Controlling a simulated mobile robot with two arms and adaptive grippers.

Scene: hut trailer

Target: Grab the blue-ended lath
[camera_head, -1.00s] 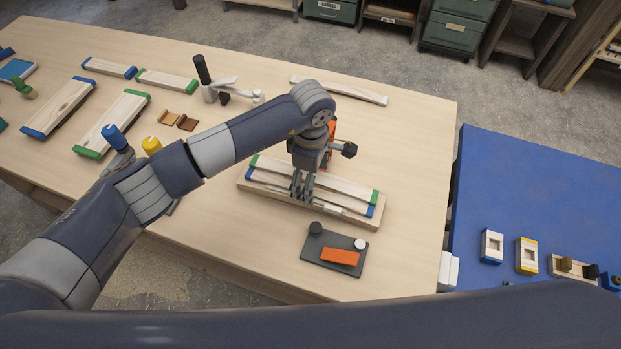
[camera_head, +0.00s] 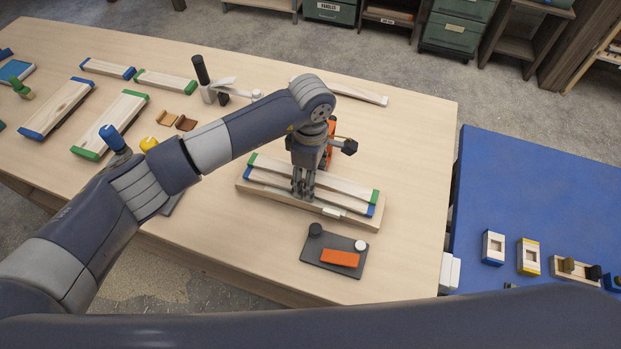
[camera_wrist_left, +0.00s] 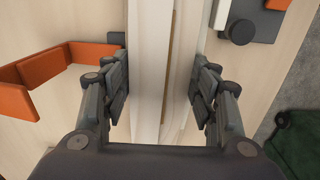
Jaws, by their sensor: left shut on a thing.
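The blue-ended lath (camera_head: 338,200) lies along the front of a pale wooden holder (camera_head: 360,221) on the table, with a green-ended lath (camera_head: 340,184) beside it at the back. My left gripper (camera_head: 303,193) comes down from above at about the middle of the blue-ended lath and is shut on it. In the left wrist view pale wood runs between the two finger pads of the gripper (camera_wrist_left: 160,90); the lath's ends are out of that view. My right gripper is not in view.
A dark plate with an orange block (camera_head: 340,258) lies in front of the holder. An orange bracket (camera_head: 328,150) stands just behind my gripper. Other blue-ended and green-ended boards (camera_head: 112,124) lie at the left. A blue table (camera_head: 540,190) is at the right.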

